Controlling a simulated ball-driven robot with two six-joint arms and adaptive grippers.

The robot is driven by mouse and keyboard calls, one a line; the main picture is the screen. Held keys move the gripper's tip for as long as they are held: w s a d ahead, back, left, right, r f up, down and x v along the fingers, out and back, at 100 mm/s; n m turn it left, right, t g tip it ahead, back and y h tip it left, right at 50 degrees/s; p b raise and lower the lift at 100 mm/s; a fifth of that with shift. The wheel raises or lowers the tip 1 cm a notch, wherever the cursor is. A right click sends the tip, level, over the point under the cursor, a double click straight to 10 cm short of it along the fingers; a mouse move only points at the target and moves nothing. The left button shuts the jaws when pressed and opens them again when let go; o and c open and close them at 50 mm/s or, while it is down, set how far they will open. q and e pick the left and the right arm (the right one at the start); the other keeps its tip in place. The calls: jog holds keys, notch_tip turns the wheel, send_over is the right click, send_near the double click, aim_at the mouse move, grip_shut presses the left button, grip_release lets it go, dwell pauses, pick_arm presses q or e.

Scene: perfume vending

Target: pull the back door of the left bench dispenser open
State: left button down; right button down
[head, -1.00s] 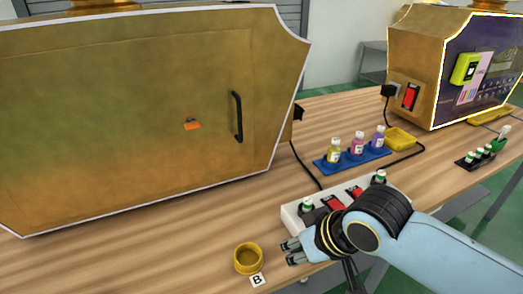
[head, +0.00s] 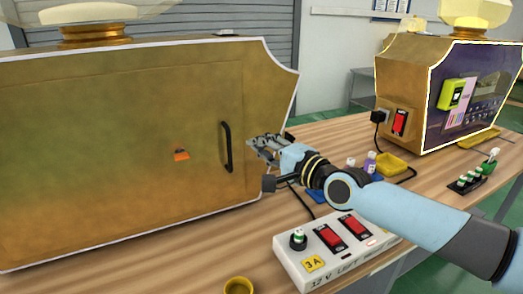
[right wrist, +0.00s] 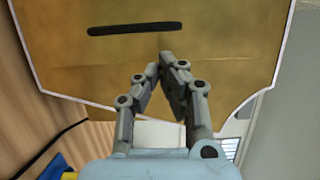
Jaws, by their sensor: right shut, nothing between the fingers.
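The left bench dispenser's back door (head: 90,150) is a large bronze-gold panel filling the left of the head view, and it looks shut. Its black vertical bar handle (head: 226,147) is on the right part of the panel. In the right wrist view the handle (right wrist: 135,29) lies across the top, beyond the fingertips. My right gripper (head: 256,146) is just right of the handle, apart from it, with its fingers pointing toward the door. In the right wrist view the fingers (right wrist: 157,65) converge, shut and empty. My left gripper is not in view.
A white power strip (head: 325,248) with red switches is on the bench below my right arm. A yellow cup (head: 238,286) is at the front edge. A second dispenser (head: 408,85), a yellow tray (head: 391,163) and small bottles (head: 369,163) are to the right.

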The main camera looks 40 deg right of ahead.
aim_at(232, 132)
jog(key=w+b, duration=0.1)
jog(key=w, duration=0.2)
jog(key=w+b, duration=0.1)
jog(key=w, duration=0.1)
jog(key=shift+w+a+f, duration=0.2)
jog(key=shift+w, duration=0.2)
jog(key=shift+w+b, duration=0.35)
jog(key=shift+w, duration=0.2)
jog(key=shift+r, duration=0.1)
jog(key=shift+a, duration=0.1)
